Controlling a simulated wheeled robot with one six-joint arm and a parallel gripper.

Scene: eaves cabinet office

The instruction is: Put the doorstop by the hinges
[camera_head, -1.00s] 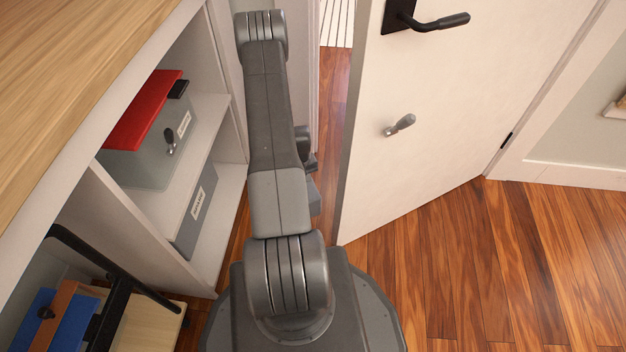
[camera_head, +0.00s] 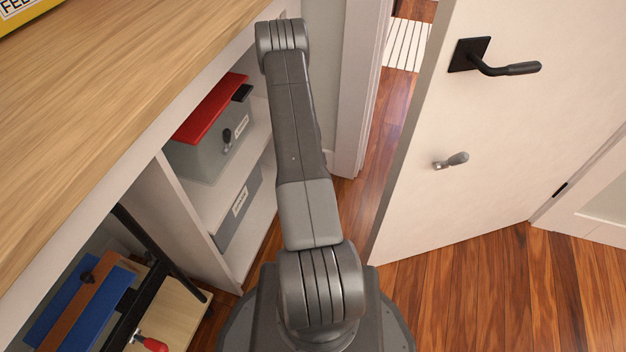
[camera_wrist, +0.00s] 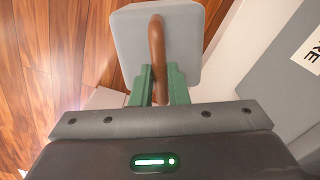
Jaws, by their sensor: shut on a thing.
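My gripper (camera_wrist: 160,84) shows in the wrist view with its green fingers closed on the brown handle (camera_wrist: 157,42) of a grey block, which I take to be the doorstop (camera_wrist: 186,38). The floor shows beyond it. In the head view my arm hides the gripper and the doorstop. The white door (camera_head: 500,130) stands ajar at the right, with a black lever and a small grey knob. A small black hinge (camera_head: 560,189) shows at the door's right edge, near the wall frame.
At left is a wooden worktop (camera_head: 100,90) over open shelves. They hold a red-lidded grey box (camera_head: 205,140), a lower grey box (camera_head: 238,210) and a blue item (camera_head: 75,300). A gap lies between door and frame. Wood floor (camera_head: 490,290) before the door is clear.

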